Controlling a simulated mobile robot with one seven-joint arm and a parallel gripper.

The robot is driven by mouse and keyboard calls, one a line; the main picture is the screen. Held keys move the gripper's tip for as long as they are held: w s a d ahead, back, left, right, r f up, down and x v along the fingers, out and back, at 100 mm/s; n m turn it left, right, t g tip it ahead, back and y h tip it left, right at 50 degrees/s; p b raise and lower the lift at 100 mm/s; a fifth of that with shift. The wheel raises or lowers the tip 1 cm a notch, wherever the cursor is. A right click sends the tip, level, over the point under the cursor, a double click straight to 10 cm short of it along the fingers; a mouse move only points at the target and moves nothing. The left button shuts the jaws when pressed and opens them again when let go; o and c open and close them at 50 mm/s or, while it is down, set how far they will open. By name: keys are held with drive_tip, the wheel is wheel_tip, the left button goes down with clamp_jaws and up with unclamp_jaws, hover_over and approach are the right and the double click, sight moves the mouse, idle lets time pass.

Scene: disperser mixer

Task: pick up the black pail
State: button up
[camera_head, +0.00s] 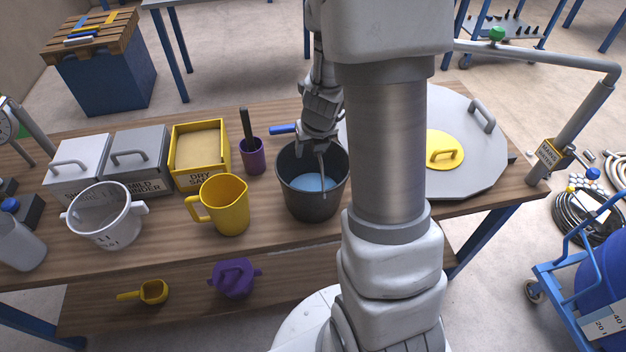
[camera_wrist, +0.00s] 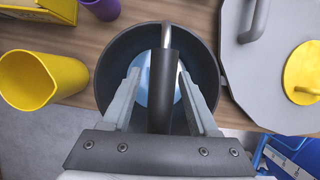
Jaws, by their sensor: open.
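The black pail (camera_head: 312,204) stands upright on the wooden table, with light blue contents or a blue bottom showing inside. Its metal bail handle with a dark grip stands up across its mouth. In the wrist view the pail (camera_wrist: 103,75) lies below my gripper (camera_wrist: 160,80). The gripper is open, with one finger on each side of the dark handle grip (camera_wrist: 160,95), and no clear contact shows.
A yellow jug (camera_head: 226,208) stands just left of the pail, and a purple cup (camera_head: 253,160) stands behind left. A large grey lid (camera_head: 478,165) with a yellow cap (camera_head: 440,150) lies right. A white bucket (camera_head: 105,222) and bins crowd the left side.

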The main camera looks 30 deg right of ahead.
clamp_jaws()
idle(0.3)
drive_tip(key=shift+r, duration=0.1)
idle(1.0)
